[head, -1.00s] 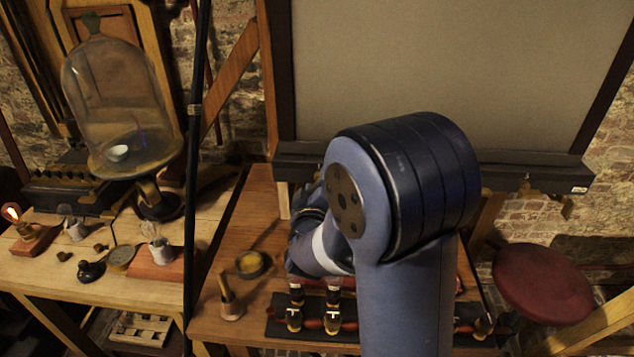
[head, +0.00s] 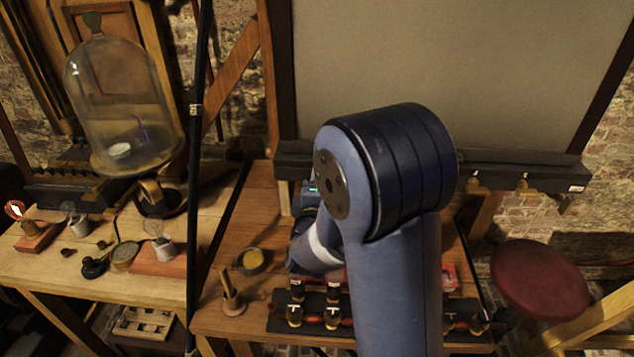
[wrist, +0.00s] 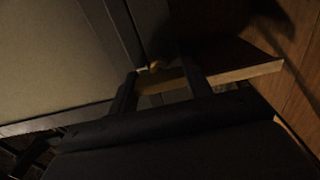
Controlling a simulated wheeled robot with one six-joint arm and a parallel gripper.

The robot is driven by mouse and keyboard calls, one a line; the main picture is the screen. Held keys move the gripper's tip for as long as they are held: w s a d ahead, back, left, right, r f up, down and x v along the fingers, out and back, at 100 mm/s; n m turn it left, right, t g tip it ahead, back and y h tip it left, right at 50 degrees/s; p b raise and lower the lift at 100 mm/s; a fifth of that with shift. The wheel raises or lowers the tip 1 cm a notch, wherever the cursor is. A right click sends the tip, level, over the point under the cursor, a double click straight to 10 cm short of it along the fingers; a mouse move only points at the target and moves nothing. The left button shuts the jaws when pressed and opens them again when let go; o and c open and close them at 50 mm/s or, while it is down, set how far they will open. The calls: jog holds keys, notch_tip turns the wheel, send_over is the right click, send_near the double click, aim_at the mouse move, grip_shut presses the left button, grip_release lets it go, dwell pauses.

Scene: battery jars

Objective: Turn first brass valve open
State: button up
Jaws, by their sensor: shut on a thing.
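Two brass valves show in the head view on the dark rail below the big pale panel, one nearer my arm (head: 472,184) and one further right (head: 522,184). The rail's stretch behind my arm is hidden there. In the wrist view, my gripper (wrist: 160,76) has its two dark fingers reaching to the rail. A small brass piece (wrist: 155,67), seemingly a valve, sits between the fingertips, and the gripper is shut on it. The picture is dark, so how far the valve is turned cannot be told. In the head view my arm hides the gripper's fingers.
A wooden table (head: 212,318) below carries a dark strip with several brass-and-black terminals (head: 332,318), a small round dish (head: 250,261) and a wooden holder (head: 232,300). A red stool (head: 540,281) stands right.

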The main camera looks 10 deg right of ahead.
dwell(0.4)
jog(key=o, duration=1)
jog(key=shift+c, duration=0.2)
jog(key=b+v, duration=0.2)
jog(key=v, duration=0.8)
jog(key=shift+s+a, duration=0.15)
jog(key=shift+s, duration=0.25)
jog(key=shift+w, duration=0.1)
jog(key=p+x, duration=0.2)
jog(key=x, duration=0.8)
jog(key=shift+w, duration=0.35)
